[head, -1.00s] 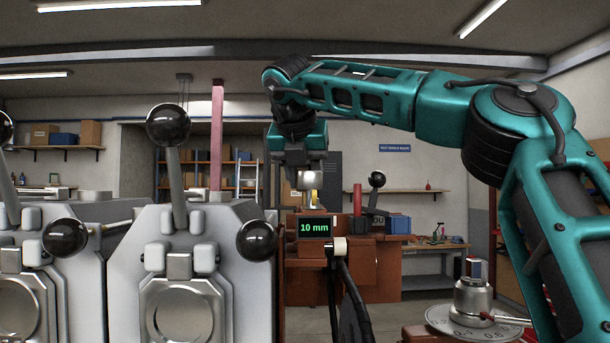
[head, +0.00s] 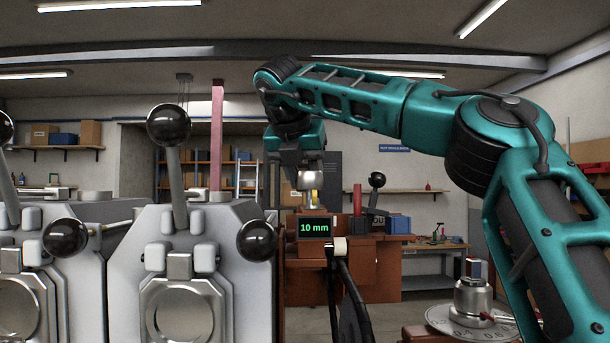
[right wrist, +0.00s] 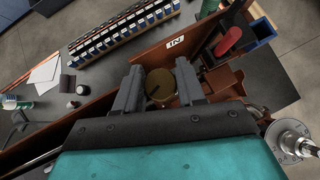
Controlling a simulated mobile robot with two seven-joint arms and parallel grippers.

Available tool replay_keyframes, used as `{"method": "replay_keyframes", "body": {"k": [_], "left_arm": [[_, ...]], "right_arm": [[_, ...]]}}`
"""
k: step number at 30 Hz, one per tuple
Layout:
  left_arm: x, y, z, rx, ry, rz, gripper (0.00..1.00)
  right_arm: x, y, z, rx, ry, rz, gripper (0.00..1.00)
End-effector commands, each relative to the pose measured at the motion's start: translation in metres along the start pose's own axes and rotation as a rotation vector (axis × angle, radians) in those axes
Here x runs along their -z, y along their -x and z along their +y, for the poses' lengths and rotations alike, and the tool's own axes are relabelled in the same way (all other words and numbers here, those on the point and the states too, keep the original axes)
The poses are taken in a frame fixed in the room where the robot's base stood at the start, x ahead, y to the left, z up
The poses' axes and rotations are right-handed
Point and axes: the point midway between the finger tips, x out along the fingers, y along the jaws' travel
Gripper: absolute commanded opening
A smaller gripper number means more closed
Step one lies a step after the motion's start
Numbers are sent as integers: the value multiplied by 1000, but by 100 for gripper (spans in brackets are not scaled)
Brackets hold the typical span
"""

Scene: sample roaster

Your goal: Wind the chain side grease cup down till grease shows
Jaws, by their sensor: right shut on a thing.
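My right gripper (head: 309,172) points down over the grease cup, its fingers shut on the cup's cap (head: 308,181). Below the cap a short brass-coloured part (head: 311,200) shows above the housing. In the right wrist view the round, brownish cap (right wrist: 160,85) sits between the two grey fingers (right wrist: 160,92), with a dark mark on its top. I cannot make out any grease in either view. A small display (head: 314,228) below the cup reads 10 mm in green. My left gripper is not in view.
Grey machine units with black ball-ended levers (head: 168,125) stand close on the left. A silver knob (head: 472,295) on a numbered dial plate (head: 455,321) stands at lower right. The wrist view shows a rack of small vials (right wrist: 125,35) and an IN label (right wrist: 176,42).

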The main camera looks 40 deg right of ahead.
Motion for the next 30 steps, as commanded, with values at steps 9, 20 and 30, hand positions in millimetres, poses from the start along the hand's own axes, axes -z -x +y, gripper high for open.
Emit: {"method": "replay_keyframes", "body": {"k": [9, 20, 30], "left_arm": [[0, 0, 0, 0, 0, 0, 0], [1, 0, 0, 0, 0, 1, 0], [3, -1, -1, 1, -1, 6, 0]], "right_arm": [[-4, 1, -1, -2, -5, -10, 8], [-4, 1, -1, -3, -6, -9, 44], [-1, 0, 0, -1, -2, -4, 61]]}}
